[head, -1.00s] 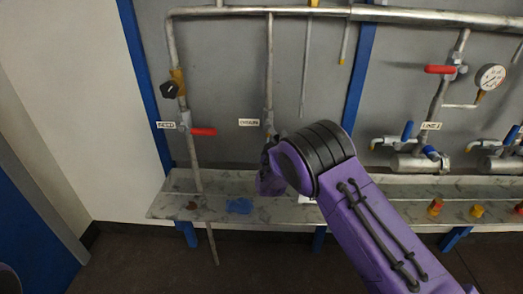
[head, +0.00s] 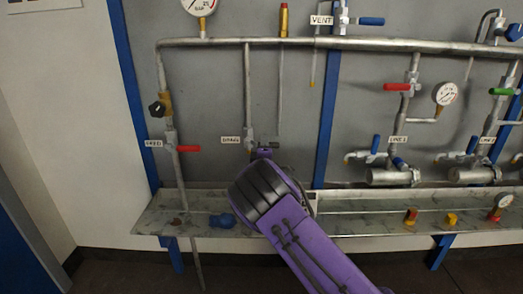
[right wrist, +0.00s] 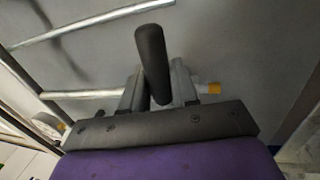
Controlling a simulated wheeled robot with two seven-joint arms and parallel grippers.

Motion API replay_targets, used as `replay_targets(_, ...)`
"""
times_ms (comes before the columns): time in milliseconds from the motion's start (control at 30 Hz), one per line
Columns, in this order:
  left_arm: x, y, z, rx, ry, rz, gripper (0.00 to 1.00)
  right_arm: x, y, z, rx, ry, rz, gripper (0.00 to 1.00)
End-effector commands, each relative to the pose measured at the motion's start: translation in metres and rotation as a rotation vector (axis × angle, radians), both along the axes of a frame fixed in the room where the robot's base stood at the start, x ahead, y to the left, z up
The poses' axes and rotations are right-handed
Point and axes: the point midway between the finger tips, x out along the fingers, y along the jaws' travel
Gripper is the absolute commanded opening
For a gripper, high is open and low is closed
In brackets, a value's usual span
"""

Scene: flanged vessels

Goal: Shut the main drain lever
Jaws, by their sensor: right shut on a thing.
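The main drain valve (head: 249,138) sits on the thin vertical pipe beside the tag that reads as drain. Its dark lever (head: 269,144) sticks out to the right, roughly level, across the pipe. My right gripper (head: 262,153) is at this valve, mostly hidden behind my purple wrist. In the right wrist view the black lever grip (right wrist: 151,58) stands between the two fingers of the right gripper (right wrist: 157,88), which is shut on it. The left gripper is in neither view now.
A feed valve with a red lever (head: 188,149) is to the left. A red-handled line valve (head: 397,87) and a gauge (head: 446,94) are to the right. Below runs a metal shelf (head: 340,213) with a blue item (head: 222,220) and small fittings on it.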

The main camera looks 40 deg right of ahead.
Motion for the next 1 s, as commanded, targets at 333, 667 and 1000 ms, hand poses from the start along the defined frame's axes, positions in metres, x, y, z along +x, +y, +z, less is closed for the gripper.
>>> replay_targets(333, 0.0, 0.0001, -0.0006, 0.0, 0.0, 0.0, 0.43, -0.0006, -0.001, 0.0035, -0.047, 0.038, -0.003, 0.0)
replay_targets(667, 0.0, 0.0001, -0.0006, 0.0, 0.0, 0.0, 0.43, -0.0004, -0.0009, 0.0039, -0.05, 0.04, -0.002, 0.0)
replay_targets(1000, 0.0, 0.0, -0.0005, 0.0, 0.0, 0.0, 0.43, -0.001, -0.0013, 0.0038, -0.047, 0.038, -0.002, 0.47)
